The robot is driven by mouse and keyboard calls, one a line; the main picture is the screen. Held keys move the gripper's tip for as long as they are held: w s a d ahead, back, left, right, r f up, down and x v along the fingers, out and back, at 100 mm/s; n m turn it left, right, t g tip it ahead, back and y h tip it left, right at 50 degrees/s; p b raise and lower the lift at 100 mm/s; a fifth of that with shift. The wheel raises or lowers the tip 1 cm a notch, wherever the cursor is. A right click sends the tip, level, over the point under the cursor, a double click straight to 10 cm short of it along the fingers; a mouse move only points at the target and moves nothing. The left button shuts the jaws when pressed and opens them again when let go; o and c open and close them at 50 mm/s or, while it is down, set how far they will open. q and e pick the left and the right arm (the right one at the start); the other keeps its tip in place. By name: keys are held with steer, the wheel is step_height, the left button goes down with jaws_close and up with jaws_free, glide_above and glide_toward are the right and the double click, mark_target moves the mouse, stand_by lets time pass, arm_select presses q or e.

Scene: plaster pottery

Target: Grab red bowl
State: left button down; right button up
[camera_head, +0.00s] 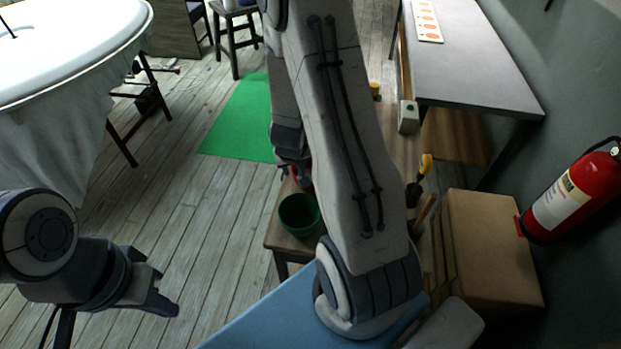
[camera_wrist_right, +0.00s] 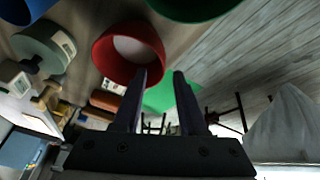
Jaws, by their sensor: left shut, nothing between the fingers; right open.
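The red bowl (camera_wrist_right: 101,62) shows in the right wrist view at the upper left of centre, its pale inside partly visible. In the head view only a small red patch (camera_head: 306,174) shows beside my right arm, which hides the rest. My right gripper (camera_wrist_right: 160,76) is open and empty. Its left fingertip overlaps the bowl's lower rim in the wrist view; I cannot tell whether they touch. In the head view my right gripper is mostly hidden by its own arm. My left gripper (camera_head: 158,288) is shut and empty, over the floor at lower left.
A green bowl (camera_head: 299,214) stands on the wooden bench near the red patch; it also shows in the right wrist view (camera_wrist_right: 195,8). A cardboard box (camera_head: 490,245) and a fire extinguisher (camera_head: 572,200) stand at right.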

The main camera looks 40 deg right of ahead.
steer(key=shift+w+x, duration=0.2)
steer(key=shift+x, duration=2.85)
steer(key=shift+a, duration=0.2)
jaws_close()
